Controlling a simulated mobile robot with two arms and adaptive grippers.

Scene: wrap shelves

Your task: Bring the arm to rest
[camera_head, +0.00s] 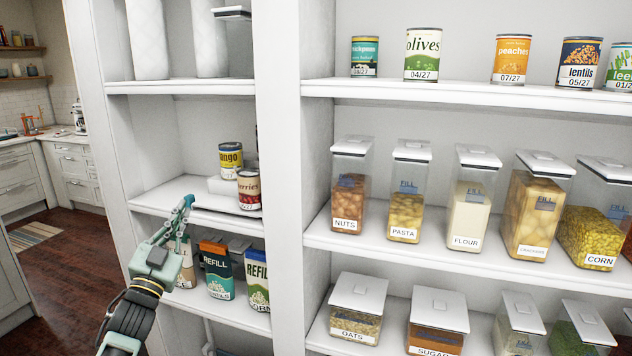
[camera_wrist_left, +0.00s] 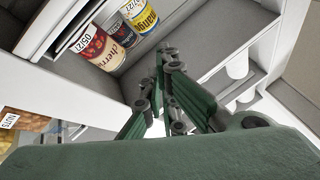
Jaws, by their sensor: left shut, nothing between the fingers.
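My left arm comes in from the lower left in the head view. Its gripper (camera_head: 184,208) is shut and empty, in front of the left shelf unit, by the front edge of the shelf with the mango and cherries cans. In the left wrist view the shut fingers (camera_wrist_left: 165,65) point toward that shelf. The mango can (camera_head: 231,161) and the cherries can (camera_head: 249,190) stand beyond the fingertips, apart from them. In the left wrist view the cherries can (camera_wrist_left: 103,48) and the mango can (camera_wrist_left: 139,14) show above the fingers. My right gripper is not in view.
Refill packs (camera_head: 216,270) stand on the shelf below, close to my gripper. A white divider post (camera_head: 279,150) separates this unit from the right shelves, which hold cans and labelled containers such as nuts (camera_head: 349,195). Open floor (camera_head: 62,270) lies at the left.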

